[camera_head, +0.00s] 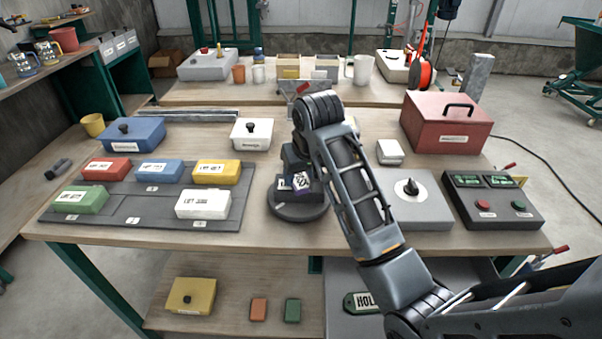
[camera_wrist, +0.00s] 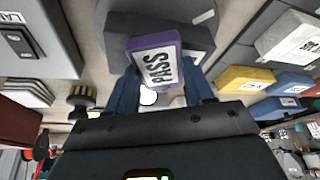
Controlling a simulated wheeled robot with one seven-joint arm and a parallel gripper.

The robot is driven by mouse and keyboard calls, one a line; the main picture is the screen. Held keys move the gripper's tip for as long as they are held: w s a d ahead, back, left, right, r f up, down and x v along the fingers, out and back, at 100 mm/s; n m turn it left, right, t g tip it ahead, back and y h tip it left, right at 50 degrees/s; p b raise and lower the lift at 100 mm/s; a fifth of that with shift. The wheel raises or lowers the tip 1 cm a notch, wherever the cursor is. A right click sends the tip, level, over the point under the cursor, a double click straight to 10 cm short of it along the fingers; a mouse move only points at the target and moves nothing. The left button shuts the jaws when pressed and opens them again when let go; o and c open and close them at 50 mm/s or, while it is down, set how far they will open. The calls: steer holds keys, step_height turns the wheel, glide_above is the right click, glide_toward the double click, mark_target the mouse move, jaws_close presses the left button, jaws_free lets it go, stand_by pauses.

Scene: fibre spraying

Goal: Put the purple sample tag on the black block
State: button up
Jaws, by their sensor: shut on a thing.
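In the head view the tag (camera_head: 303,183) shows small in front of the black block (camera_head: 315,192), which stands on a round dark base (camera_head: 297,211). In the wrist view the black block (camera_wrist: 200,40) lies right behind the tag and is partly hidden by it. I cannot tell whether tag and block touch. My arm covers most of the gripper in the head view.
A dark tray (camera_head: 125,207) with several coloured boxes lies left. A grey unit with a black knob (camera_head: 405,205), a control box with buttons (camera_head: 490,202) and a red case (camera_head: 443,125) stand right. A white box (camera_head: 252,134) stands behind. Bare wood shows right of the tray.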

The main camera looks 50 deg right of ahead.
mark_target(304, 186)
steer(key=o, duration=1)
steer(key=shift+f, duration=0.1)
steer(key=v, duration=0.6)
steer(key=shift+a+r, duration=0.1)
steer(key=shift+r, duration=0.25)
steer(key=shift+s+r, duration=0.3)
steer(key=shift+r, duration=0.2)
